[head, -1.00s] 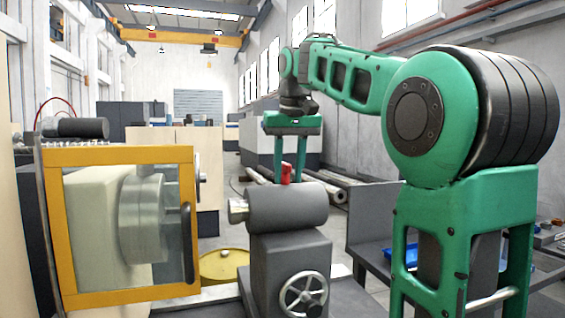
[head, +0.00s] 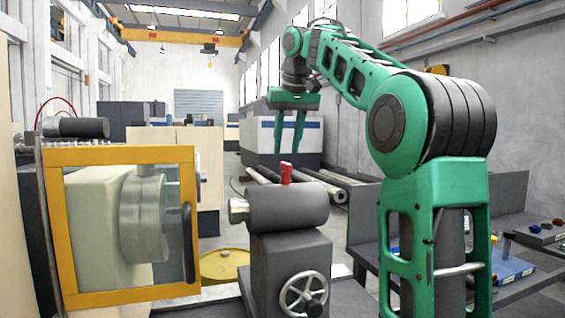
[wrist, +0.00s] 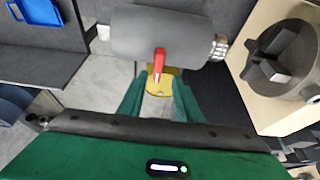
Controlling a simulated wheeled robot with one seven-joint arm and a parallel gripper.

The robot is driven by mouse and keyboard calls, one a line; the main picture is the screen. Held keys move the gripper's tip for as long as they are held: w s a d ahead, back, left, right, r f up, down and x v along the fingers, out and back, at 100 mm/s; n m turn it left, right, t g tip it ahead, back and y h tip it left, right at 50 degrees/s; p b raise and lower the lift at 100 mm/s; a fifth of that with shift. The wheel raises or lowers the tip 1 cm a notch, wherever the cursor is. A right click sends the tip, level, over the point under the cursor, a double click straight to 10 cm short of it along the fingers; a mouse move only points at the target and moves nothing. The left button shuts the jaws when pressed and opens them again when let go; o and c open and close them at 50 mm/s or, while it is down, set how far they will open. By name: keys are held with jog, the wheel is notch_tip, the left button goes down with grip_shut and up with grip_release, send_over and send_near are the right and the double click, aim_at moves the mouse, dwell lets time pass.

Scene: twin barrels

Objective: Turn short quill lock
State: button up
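The short quill lock appears to be the red lever (head: 286,173) standing nearly upright on top of the grey tailstock barrel (head: 290,207). It also shows in the wrist view (wrist: 159,61), beyond the fingertips and roughly centred between them. My gripper (head: 288,150) is open and empty, with its two green fingers pointing down. In the head view the fingertips are above the lever and apart from it. In the wrist view my gripper (wrist: 158,85) has a clear gap between its fingers. How far it is from the lever in depth is hard to tell.
A handwheel (head: 303,294) is on the tailstock's near side. A yellow-framed guard door (head: 120,156) with a window stands at left, with the chuck (head: 143,218) behind it. A yellow drum (head: 224,265) stands behind the tailstock. A grey bench with a blue tray (wrist: 33,26) is nearby.

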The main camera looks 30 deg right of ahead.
aim_at(285, 163)
jog(key=shift+x, duration=1.9)
jog(key=shift+d+f, duration=0.1)
jog(key=shift+f, duration=0.3)
jog(key=shift+d+f, duration=0.1)
grip_shut()
